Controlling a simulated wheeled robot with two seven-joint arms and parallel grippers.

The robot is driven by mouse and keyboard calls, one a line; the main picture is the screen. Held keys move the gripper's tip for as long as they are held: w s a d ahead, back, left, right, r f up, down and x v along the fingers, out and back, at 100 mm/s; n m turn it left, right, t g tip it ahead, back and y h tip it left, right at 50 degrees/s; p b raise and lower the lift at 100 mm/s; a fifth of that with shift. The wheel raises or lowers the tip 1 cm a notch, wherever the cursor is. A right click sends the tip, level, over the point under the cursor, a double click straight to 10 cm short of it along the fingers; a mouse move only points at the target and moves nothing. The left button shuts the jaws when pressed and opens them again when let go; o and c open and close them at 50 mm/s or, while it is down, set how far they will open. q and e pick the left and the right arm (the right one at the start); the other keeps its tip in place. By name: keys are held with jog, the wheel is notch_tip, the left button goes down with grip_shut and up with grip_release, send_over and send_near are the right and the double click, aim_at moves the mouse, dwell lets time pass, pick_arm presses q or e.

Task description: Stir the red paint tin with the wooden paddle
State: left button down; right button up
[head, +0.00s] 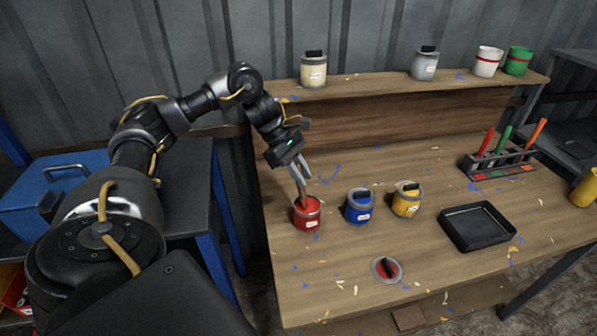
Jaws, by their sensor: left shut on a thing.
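The red paint tin (307,215) stands open on the workbench, left of a blue tin. My left gripper (302,182) is right above it, pointing down. It is shut on the wooden paddle (303,201), a short brown piece of which shows below the fingers. The paddle's lower end goes into the mouth of the red tin and is hidden inside. A round lid with a red middle (387,269) lies on the bench in front of the tins. My right gripper is not in view.
The blue tin (358,207) and a yellow tin (406,200) stand close to the right. A black tray (477,226) and a rack of coloured-handled tools (498,162) are further right. Several pots stand on the back shelf (375,89). The front left bench is mostly clear, with paint flecks.

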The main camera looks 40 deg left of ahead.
pick_arm(q)
jog(key=shift+w+a, duration=0.2)
jog(key=shift+w, duration=0.1)
jog(key=shift+r, duration=0.15)
jog(key=shift+s+a+r+p, duration=0.1)
jog(key=shift+r+p, duration=0.45)
jog(key=shift+r, duration=0.1)
jog(key=shift+s+a+r+p, duration=0.1)
jog(key=shift+r+p, duration=0.45)
jog(key=shift+r, duration=0.05)
jog(key=r+p, duration=0.4)
jog(key=shift+s+a+r+p, duration=0.2)
jog(key=shift+a+r+p, duration=0.1)
jog(key=shift+a+r, duration=0.1)
